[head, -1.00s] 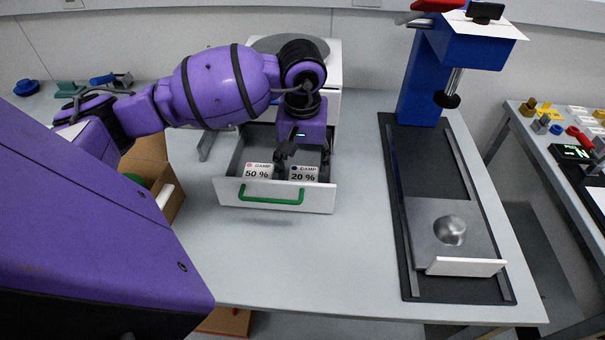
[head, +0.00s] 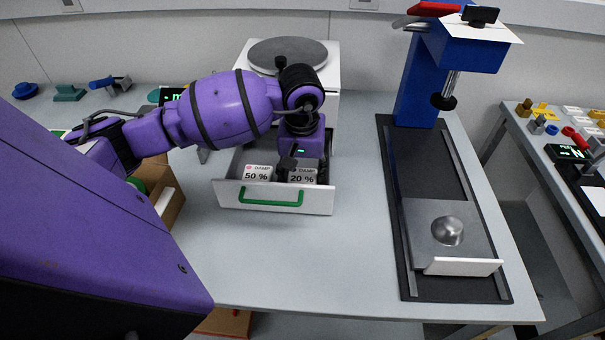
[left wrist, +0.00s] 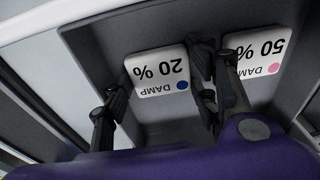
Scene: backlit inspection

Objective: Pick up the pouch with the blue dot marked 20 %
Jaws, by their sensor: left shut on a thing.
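The pouch marked 20 % (head: 302,178), white with a blue dot and the word DAMP, is in the open drawer, on the right. It also shows in the left wrist view (left wrist: 158,74). My left gripper (head: 304,167) is shut on it from above, one finger on each side. The fingers stand at the pouch's left and right edges in the left wrist view (left wrist: 158,92). The pouch marked 50 % (head: 257,174), with a pink dot, lies to its left, close beside the gripper's finger. My right gripper is not in view.
The drawer (head: 232,199) has a green handle (head: 270,202) at its front, and its walls surround both pouches closely. A blue press (head: 421,85) stands to the right. The table between them is clear. A cardboard box (head: 172,205) stands left of the drawer.

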